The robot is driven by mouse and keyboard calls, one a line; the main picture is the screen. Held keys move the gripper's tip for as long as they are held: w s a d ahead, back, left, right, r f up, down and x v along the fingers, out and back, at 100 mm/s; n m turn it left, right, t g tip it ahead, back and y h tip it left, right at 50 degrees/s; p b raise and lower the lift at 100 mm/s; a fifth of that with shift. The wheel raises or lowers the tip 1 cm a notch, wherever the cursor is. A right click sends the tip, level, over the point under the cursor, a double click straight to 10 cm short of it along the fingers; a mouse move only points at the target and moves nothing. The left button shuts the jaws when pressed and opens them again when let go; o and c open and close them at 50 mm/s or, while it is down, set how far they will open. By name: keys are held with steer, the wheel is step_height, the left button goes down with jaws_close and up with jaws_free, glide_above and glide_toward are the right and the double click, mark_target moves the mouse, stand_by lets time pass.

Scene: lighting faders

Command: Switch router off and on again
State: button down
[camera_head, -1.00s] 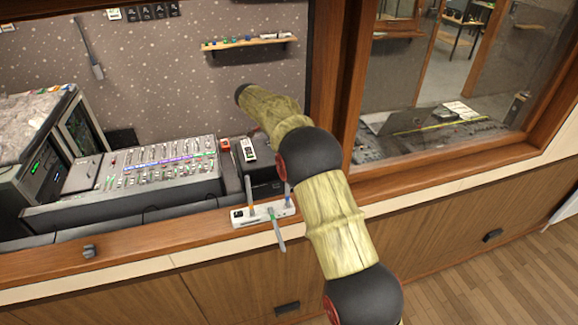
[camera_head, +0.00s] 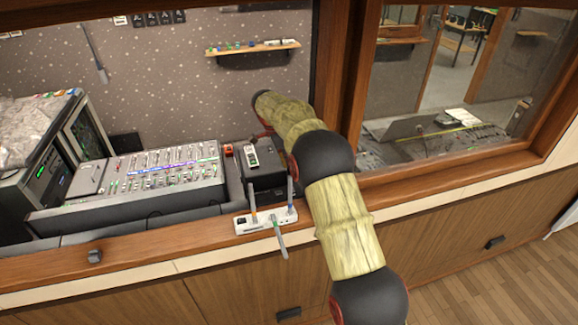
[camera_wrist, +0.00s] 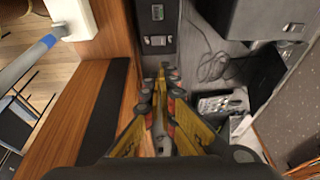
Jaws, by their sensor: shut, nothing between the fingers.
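The router (camera_head: 268,223) is a white box with several grey antennas, on the wooden ledge at the window in the head view. One antenna hangs over the ledge's front edge. In the wrist view part of the router (camera_wrist: 74,17) shows at the top left, with a blue-grey antenna (camera_wrist: 28,62). My gripper (camera_wrist: 164,76) is shut and empty in the wrist view, to the right of the router and apart from it. The router's switch cannot be made out clearly.
A mixing console (camera_head: 150,172) with faders is left of the router. A black box (camera_head: 262,165) is behind it, with a small white device (camera_head: 251,157) on top. The wooden window post (camera_head: 345,75) is close to my arm. Cables (camera_wrist: 212,66) lie right of the gripper in the wrist view.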

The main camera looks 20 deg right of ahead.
steer(key=x, duration=0.3)
steer(key=p+x, duration=0.1)
steer(key=x, duration=0.3)
steer(key=a+x, duration=0.1)
steer(key=x, duration=0.2)
steer(key=shift+w+d+f+p, duration=0.1)
steer(key=shift+f+p, duration=0.2)
steer(key=shift+f, duration=0.65)
steer(key=shift+w+f, duration=0.1)
steer(key=shift+f, duration=0.05)
steer(key=b, duration=0.1)
steer(key=f+b, duration=0.1)
steer(key=b, duration=0.1)
steer(key=shift+w, duration=0.25)
steer(key=shift+r+p, duration=0.15)
steer(key=shift+p, duration=0.25)
steer(key=shift+s, duration=0.25)
